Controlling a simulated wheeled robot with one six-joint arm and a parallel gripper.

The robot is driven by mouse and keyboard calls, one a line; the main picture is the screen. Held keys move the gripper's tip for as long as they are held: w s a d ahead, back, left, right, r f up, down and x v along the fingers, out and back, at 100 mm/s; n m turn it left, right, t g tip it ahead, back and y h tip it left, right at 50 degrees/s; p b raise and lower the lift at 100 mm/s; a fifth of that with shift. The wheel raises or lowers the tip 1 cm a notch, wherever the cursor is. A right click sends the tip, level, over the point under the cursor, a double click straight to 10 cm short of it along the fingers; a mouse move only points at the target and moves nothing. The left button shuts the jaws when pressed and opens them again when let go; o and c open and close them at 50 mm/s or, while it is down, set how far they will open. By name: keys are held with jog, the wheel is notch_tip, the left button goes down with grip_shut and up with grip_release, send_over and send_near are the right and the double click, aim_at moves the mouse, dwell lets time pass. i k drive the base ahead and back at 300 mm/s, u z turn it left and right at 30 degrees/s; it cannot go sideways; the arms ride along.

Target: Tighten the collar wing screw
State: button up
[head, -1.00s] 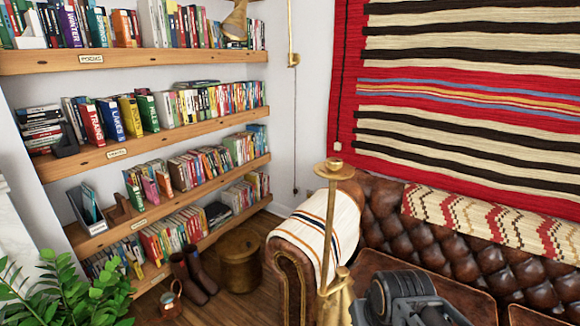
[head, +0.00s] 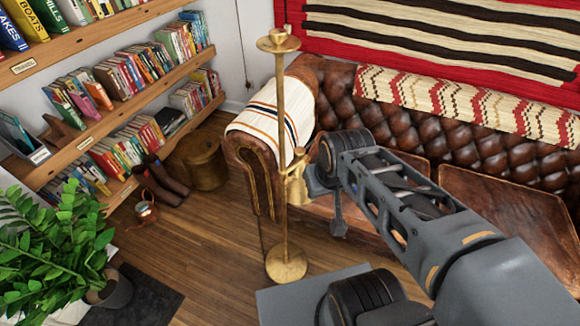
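A brass floor stand (head: 280,110) stands upright on the wooden floor, with a dish-like top and a round base. A brass fitting (head: 297,188), probably the collar, sits partway up beside the pole. A small brass knob at its top (head: 299,153) may be the wing screw; it is too small to be sure. My arm reaches in from the lower right, and my gripper (head: 335,205) is just right of the fitting. The arm's end hides most of the gripper, so I cannot tell its opening or whether it touches the fitting.
A leather sofa (head: 500,220) with a draped striped cloth stands behind the pole. Bookshelves (head: 110,120) line the left wall. Floor left of the base is clear.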

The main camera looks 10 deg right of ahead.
aim_at(288, 180)
jog(key=z, duration=0.05)
jog(key=k, duration=0.5)
jog(key=u, duration=1.6)
jog(key=i, duration=0.8)
jog(key=z, duration=2.15)
